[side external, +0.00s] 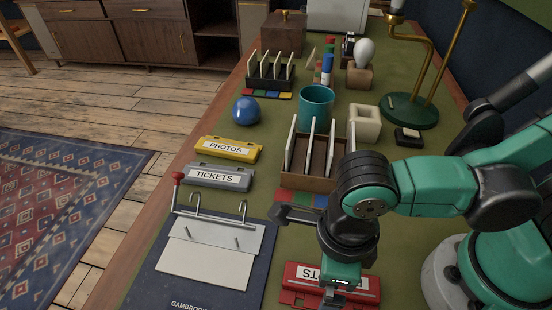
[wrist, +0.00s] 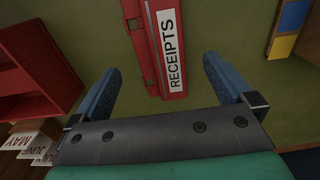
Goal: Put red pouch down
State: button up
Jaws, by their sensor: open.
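The red pouch (side external: 308,274) lies flat on the green table top near the front, its white label partly hidden by my gripper (side external: 340,274). In the wrist view the red pouch (wrist: 151,50) shows its white RECEIPTS label upright in the picture. My gripper (wrist: 160,75) is open, with one blue finger on each side of the pouch's lower end. Gaps of green show between each finger and the pouch. How high the fingers are above the table I cannot tell.
A yellow PHOTOS pouch (side external: 228,149) and a grey TICKETS pouch (side external: 216,177) lie up left. A dark blue binder (side external: 147,284) with white sheets is left of my gripper. A wooden card box (side external: 300,181) stands just behind, with a teal cup (side external: 317,100) beyond.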

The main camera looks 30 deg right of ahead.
notch_tip(320, 180, up, 8)
jog(key=r, duration=0.1)
jog(key=w+d+n+t, duration=0.3)
jog(key=w+d+n, duration=0.3)
jog(key=n, duration=0.7)
jog(key=w+d+n+t, duration=0.4)
jog(key=w+d+n, duration=0.2)
jog(key=d+n, duration=0.5)
jog(key=n, duration=0.3)
jog(key=shift+w+d, duration=0.15)
jog(key=shift+w, duration=0.1)
